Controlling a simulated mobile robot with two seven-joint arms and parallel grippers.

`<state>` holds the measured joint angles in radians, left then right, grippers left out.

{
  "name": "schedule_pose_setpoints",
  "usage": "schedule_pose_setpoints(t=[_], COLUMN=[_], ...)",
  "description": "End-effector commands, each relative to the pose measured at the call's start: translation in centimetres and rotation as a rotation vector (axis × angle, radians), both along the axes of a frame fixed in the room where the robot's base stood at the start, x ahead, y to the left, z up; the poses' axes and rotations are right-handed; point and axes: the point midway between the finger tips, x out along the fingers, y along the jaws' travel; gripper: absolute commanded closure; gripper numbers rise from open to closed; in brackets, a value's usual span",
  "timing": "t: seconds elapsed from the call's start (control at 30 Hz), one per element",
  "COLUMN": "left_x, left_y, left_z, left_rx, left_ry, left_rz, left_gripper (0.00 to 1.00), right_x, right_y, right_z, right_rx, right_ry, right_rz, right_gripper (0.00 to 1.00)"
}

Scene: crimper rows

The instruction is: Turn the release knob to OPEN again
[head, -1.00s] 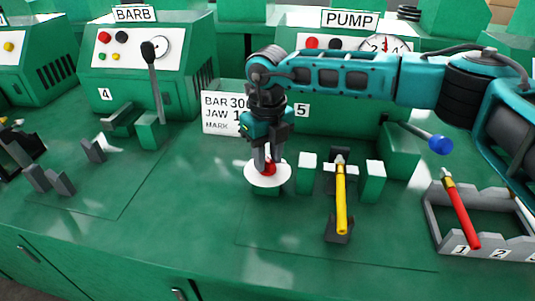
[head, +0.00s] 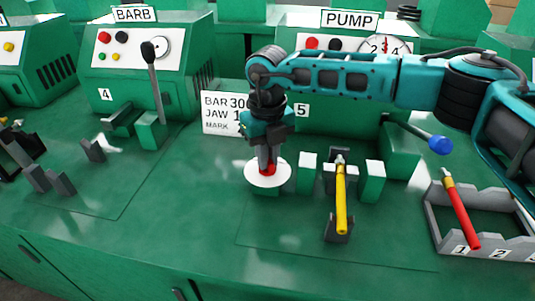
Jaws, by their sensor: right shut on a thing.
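The release knob (head: 268,169) is a small red piece at the middle of a round white dial (head: 254,180) on the green bench. My right gripper (head: 268,163) points straight down and is shut on the knob. The fingers hide most of the knob, and I cannot read any marks on the dial. My left gripper is not in the head view.
A yellow-handled tool (head: 341,200) lies right of the dial between green blocks. A grey rack (head: 432,222) with numbered slots holds a red-handled tool (head: 462,215). A blue-ended lever (head: 440,145) sticks out behind. A white sign (head: 222,104) stands behind the dial.

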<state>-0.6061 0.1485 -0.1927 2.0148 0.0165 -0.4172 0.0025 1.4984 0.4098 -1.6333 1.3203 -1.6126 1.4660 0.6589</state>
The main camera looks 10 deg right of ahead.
Motion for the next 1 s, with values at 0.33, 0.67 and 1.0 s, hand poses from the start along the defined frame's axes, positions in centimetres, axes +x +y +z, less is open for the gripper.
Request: schedule_pose_setpoints(t=[0.33, 0.67, 1.0], left_x=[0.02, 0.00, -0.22], left_y=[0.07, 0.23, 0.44], left_z=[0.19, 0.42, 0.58], left_rx=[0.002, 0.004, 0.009], left_ry=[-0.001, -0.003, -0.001], left_rz=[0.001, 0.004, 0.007], left_gripper=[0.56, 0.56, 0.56], right_x=[-0.01, -0.01, 0.01], right_y=[0.01, 0.02, 0.01], right_z=[0.04, 0.10, 0.15], right_rx=[0.001, 0.002, 0.001], right_ry=[0.001, 0.001, 0.001], right_rz=[-0.309, -0.622, -0.945], right_gripper=[1.00, 1.00, 1.00])
